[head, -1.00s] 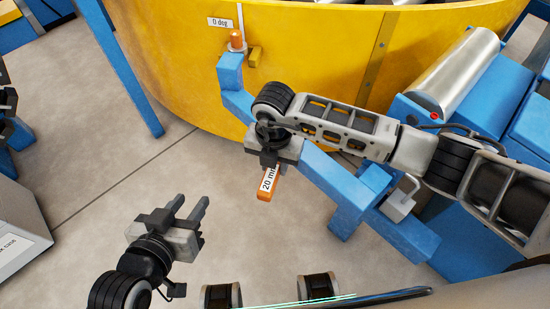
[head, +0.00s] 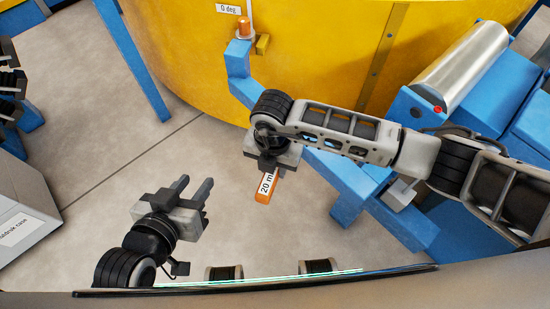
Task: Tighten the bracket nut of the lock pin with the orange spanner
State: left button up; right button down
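The orange spanner (head: 264,194), with a white label reading "20 m…", hangs from my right gripper (head: 270,167), which is shut on it. Only the labelled part shows; the rest is hidden under the gripper. An orange-topped pin (head: 243,27), likely the lock pin, stands at the upper end of the blue bracket (head: 239,65), by the yellow drum. Its nut cannot be made out. My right gripper is below and to the right of the pin, well apart from it. My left gripper (head: 196,188) is open and empty at the lower left.
The yellow drum (head: 320,55) fills the top, with a "0 deg" label (head: 228,9). A blue frame with a steel roller (head: 462,65) and a grey padlock-like part (head: 400,193) is at the right. A grey case (head: 22,225) stands at the left. Bare floor (head: 110,150) lies between.

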jog(key=shift+s+a, duration=0.1)
jog(key=shift+s, duration=0.05)
jog(key=shift+r, duration=0.15)
notch_tip(320, 180, up, 5)
jog(key=p, duration=0.4)
jog(key=shift+p, duration=0.3)
dwell(0.5)
